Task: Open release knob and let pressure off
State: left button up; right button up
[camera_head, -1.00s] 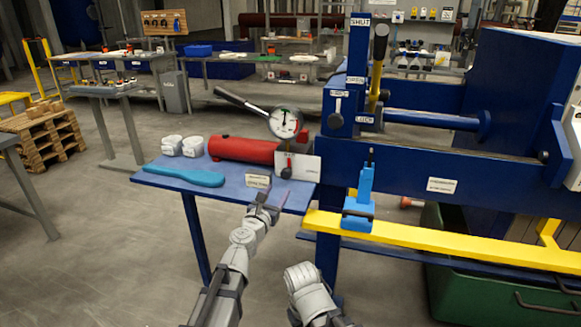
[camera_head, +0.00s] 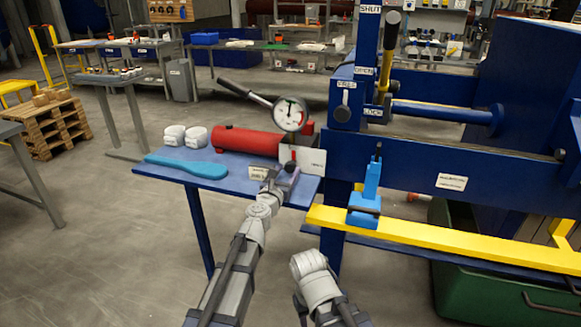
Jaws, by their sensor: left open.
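A red pump body (camera_head: 245,141) lies on the blue side shelf (camera_head: 225,178), with a round dial gauge (camera_head: 290,114) above its right end. A white plate (camera_head: 312,160) stands below the gauge. My left gripper (camera_head: 287,178) is open at the front of this plate. It covers the plate's left part, where the release knob sits, so the knob is mostly hidden. I cannot tell whether the fingers touch it. A black-handled pump lever (camera_head: 243,91) slants up to the left. My right arm shows at the bottom, but its gripper cannot be made out.
The blue press frame (camera_head: 400,170), a blue clamp (camera_head: 367,196) and a yellow rail (camera_head: 440,242) stand to the right.

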aim_at(289, 168)
pick_arm(q)
jog(key=x, duration=0.3)
jog(key=shift+w+d, duration=0.1)
jog(key=shift+w, duration=0.1)
grip_shut()
